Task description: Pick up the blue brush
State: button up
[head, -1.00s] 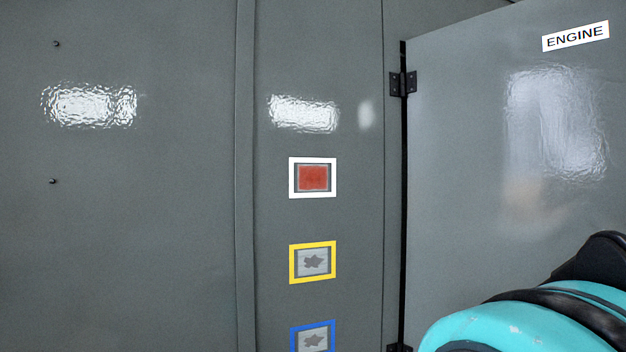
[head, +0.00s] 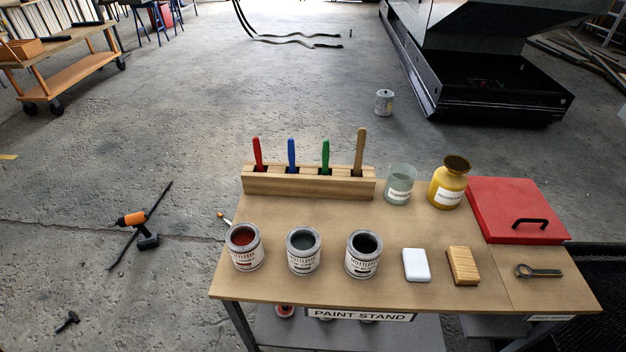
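The blue brush (head: 292,153) stands upright in a slot of the wooden brush holder (head: 300,187) at the back of the paint stand. Only its blue handle shows; the bristle end is hidden in the holder. A red-handled brush (head: 257,153) stands to its left, and a green-handled brush (head: 325,155) and a plain wooden-handled one (head: 360,150) to its right. My gripper is not in view.
Three paint cans (head: 303,250) stand along the front of the stand. A glass jar (head: 399,183), a yellow bottle (head: 449,182), a white block (head: 416,264), a wooden block (head: 462,265), a red case (head: 515,208) and a wrench (head: 538,271) are to the right.

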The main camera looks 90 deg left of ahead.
aim_at(291, 143)
jog(key=l+u, duration=0.1)
jog(key=u, duration=0.3)
jog(key=l+u, duration=0.1)
jog(key=u, duration=0.35)
jog(key=l+u, duration=0.1)
jog(key=u, duration=2.55)
jog(key=z, duration=3.1)
jog(key=u, duration=3)
